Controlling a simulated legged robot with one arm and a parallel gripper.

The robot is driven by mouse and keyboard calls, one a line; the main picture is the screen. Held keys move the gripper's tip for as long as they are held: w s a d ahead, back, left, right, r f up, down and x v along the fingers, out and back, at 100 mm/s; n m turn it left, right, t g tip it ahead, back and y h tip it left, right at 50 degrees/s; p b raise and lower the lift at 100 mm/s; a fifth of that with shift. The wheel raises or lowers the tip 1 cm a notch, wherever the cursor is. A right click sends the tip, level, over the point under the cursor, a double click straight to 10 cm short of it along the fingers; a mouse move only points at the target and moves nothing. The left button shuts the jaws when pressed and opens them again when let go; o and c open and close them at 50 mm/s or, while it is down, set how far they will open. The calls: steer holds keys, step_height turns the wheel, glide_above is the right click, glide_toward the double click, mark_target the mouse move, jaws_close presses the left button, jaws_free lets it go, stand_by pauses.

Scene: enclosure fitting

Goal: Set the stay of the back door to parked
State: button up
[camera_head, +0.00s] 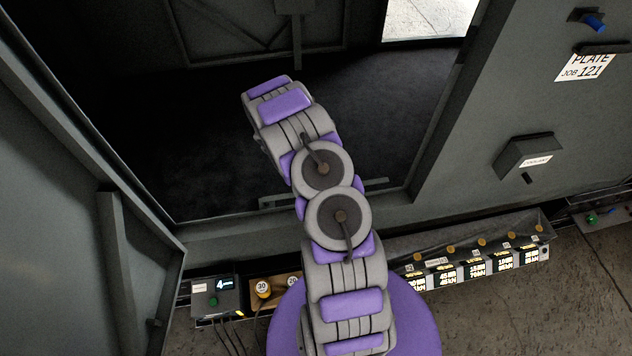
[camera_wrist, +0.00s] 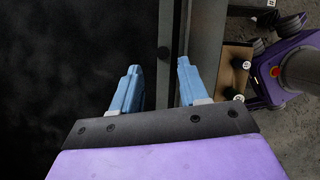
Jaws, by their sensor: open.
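My gripper (camera_wrist: 159,67) is open in the wrist view, with two blue fingers apart and nothing held between them. A braced grey panel (camera_head: 235,32) stands at the back, beside a bright opening (camera_head: 428,18). I cannot make out the back door's stay or its setting.
A grey door panel (camera_head: 55,170) stands at the left. A dark box (camera_head: 527,160) and a plate sign (camera_head: 585,68) are on the right wall. A trough (camera_head: 470,250) with several labelled displays and a small control box (camera_head: 214,299) lie along the front. The enclosure floor (camera_head: 380,110) looks clear.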

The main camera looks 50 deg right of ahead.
steer(key=p+v, duration=0.1)
steer(key=v, duration=0.9)
steer(key=shift+w, duration=0.1)
steer(key=s+a+r+m, duration=0.4)
steer(key=a+r, duration=0.2)
steer(key=r, duration=0.4)
steer(key=s+a+r+m, duration=0.35)
steer(key=a+r, duration=0.35)
steer(key=r, duration=0.4)
steer(key=s+a+r+m+y+b, duration=0.1)
steer(key=s+a+r, duration=0.3)
steer(key=s+a, duration=0.4)
steer(key=s+a+r+m+y+b, duration=0.1)
steer(key=s+a+r+m+y, duration=0.2)
steer(key=s+a, duration=0.6)
steer(key=s+r+m, duration=0.1)
steer(key=s, duration=0.3)
steer(key=shift+s+r+m, duration=0.15)
steer(key=shift+r+m, duration=0.05)
steer(key=shift+m, duration=0.15)
